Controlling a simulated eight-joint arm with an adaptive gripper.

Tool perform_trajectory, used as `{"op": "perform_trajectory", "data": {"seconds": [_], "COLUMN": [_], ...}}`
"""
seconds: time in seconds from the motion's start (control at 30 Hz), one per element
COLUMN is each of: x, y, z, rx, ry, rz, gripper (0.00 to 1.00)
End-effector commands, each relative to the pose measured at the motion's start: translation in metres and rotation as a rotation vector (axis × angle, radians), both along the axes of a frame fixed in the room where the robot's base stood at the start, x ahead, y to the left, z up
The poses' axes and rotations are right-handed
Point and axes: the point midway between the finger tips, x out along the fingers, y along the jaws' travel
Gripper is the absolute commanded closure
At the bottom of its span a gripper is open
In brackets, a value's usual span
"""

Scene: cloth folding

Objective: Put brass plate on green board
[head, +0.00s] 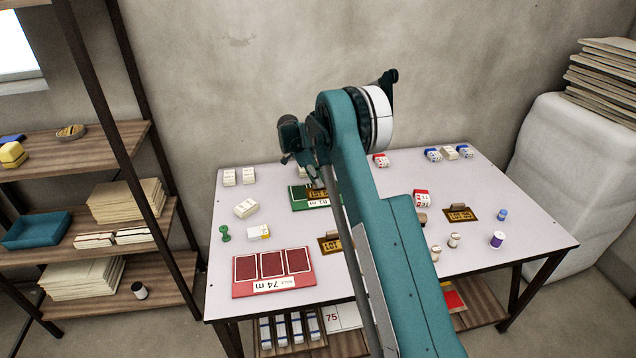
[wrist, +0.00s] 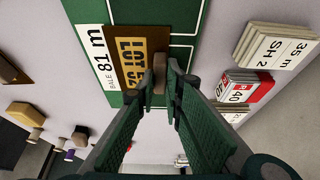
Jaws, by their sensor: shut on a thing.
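The green board (head: 298,203) lies at the table's back middle; in the wrist view it is a green surface with white lines (wrist: 185,20) and an "81 m" label. A brass plate with "LOT" lettering (wrist: 128,50) is over the board beside that label; it also shows in the head view (head: 319,193). My gripper (wrist: 167,72) is shut on the plate's small wooden knob. I cannot tell whether the plate touches the board. My arm hides part of the table in the head view.
Two other brass plates (head: 328,245) (head: 461,214) lie on the table. A red board (head: 234,290) with dark red panels is at front left. White blocks (head: 246,208), red-white bundles (wrist: 238,88) and spools (head: 497,239) stand around. Wooden shelves (head: 90,160) are at left.

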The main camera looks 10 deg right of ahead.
Motion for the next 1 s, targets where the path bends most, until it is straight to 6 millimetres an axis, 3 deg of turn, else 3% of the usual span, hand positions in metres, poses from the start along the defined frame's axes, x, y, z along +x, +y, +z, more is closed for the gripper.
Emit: {"op": "perform_trajectory", "data": {"seconds": [0.37, 0.4, 0.5, 1.0], "x": [0.0000, 0.0001, 0.0000, -0.0001], "y": [0.0000, 0.0000, 0.0000, 0.0018], "z": [-0.0029, -0.0025, -0.0023, 0.0053], "rx": [0.000, 0.000, 0.000, 0.000], "ry": [0.000, 0.000, 0.000, 0.000], "rz": [0.000, 0.000, 0.000, 0.000], "gripper": [1.00, 0.84, 0.75, 0.75]}}
